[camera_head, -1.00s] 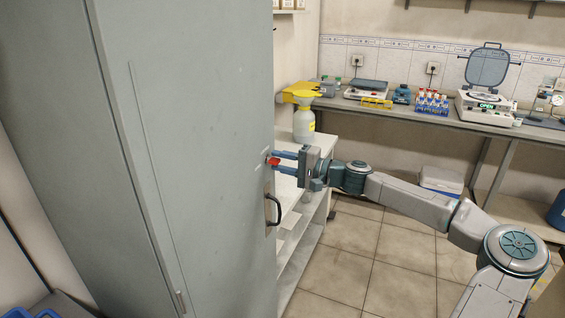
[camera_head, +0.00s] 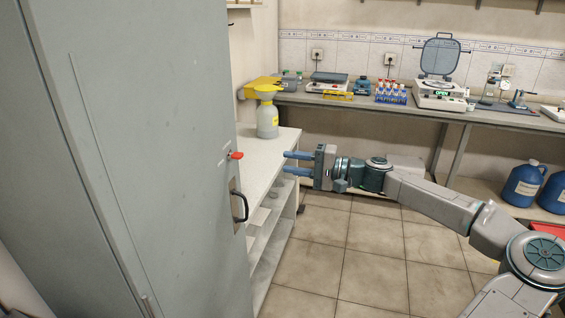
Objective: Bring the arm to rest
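My gripper (camera_head: 291,163) is stretched out to the left at the end of my arm. Its two blue fingers are apart with nothing between them. The fingertips point toward the grey cabinet (camera_head: 150,180) on the left and are clear of it. A red knob (camera_head: 236,155) sticks out from the cabinet's edge, to the left of the fingertips with a gap between. A dark handle (camera_head: 240,207) is below the knob. The cabinet door looks shut.
A long bench (camera_head: 380,105) at the back holds a test-tube rack (camera_head: 390,93) and an open-lidded device (camera_head: 440,93). Blue jugs (camera_head: 525,183) stand at right. The tiled floor (camera_head: 350,245) is clear.

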